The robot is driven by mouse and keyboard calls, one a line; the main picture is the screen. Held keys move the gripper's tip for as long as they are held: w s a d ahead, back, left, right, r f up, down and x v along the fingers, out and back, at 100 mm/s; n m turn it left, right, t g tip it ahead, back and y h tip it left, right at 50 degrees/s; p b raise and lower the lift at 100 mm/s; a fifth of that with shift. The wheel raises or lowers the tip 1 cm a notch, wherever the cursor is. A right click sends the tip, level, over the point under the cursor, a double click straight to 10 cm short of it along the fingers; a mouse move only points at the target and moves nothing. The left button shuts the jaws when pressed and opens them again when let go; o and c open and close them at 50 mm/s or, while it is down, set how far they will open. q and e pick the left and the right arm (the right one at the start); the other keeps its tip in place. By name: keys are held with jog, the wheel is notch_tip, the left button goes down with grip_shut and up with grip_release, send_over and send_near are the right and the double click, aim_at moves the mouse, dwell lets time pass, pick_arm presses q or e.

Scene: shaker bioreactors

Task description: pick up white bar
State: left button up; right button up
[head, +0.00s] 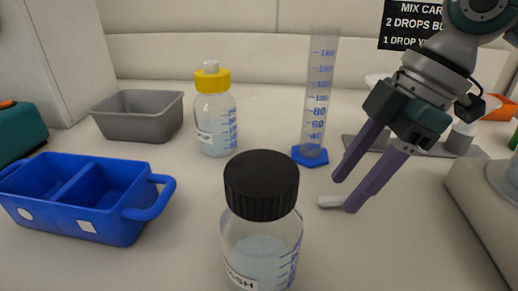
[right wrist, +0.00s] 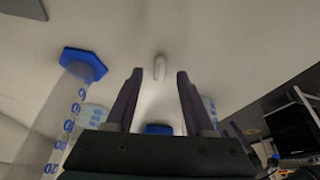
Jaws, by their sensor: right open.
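The white bar (head: 332,201) lies on the white bench in the head view, just right of the black-capped bottle, its right end partly hidden by a finger of my right gripper. My right gripper (head: 343,195) is open and empty, with its two purple fingers pointing down and left close to the bar. In the right wrist view the bar (right wrist: 160,67) shows between and just beyond the fingertips of my right gripper (right wrist: 158,76), apart from both. My left gripper is not in view.
A black-capped bottle (head: 262,190) stands in front, and a graduated cylinder on a blue base (head: 310,155) stands behind the bar. A yellow-capped bottle (head: 215,115), a grey tub (head: 140,117) and a blue divided tray (head: 80,195) are to the left.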

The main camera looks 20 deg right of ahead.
jog(key=shift+x, duration=0.8)
grip_shut()
